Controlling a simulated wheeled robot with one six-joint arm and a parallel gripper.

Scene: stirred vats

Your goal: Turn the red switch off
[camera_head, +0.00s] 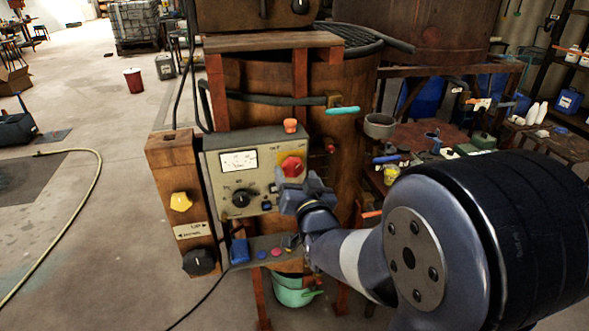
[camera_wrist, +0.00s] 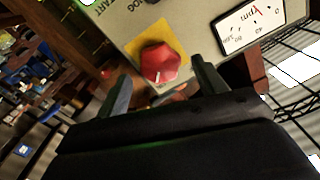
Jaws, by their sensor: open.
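The red switch (camera_head: 292,167) is a red knob on a yellow plate, on the upper right of a grey control panel (camera_head: 222,142). In the wrist view the red switch (camera_wrist: 160,63) shows a white pointer mark near its lower edge. My gripper (camera_head: 286,194) is in front of the panel, just below the switch in the head view. In the wrist view my gripper (camera_wrist: 158,80) is open, with one finger on each side of the switch's lower part. I cannot tell whether a finger touches it. Nothing is held.
The panel also bears a meter (camera_head: 239,160), a black dial (camera_head: 241,198) and an orange button (camera_head: 290,125) on top. A wooden post with a yellow knob (camera_head: 181,202) stands at its left. A rusty vat (camera_head: 345,150) is behind. A green bucket (camera_head: 294,291) sits below.

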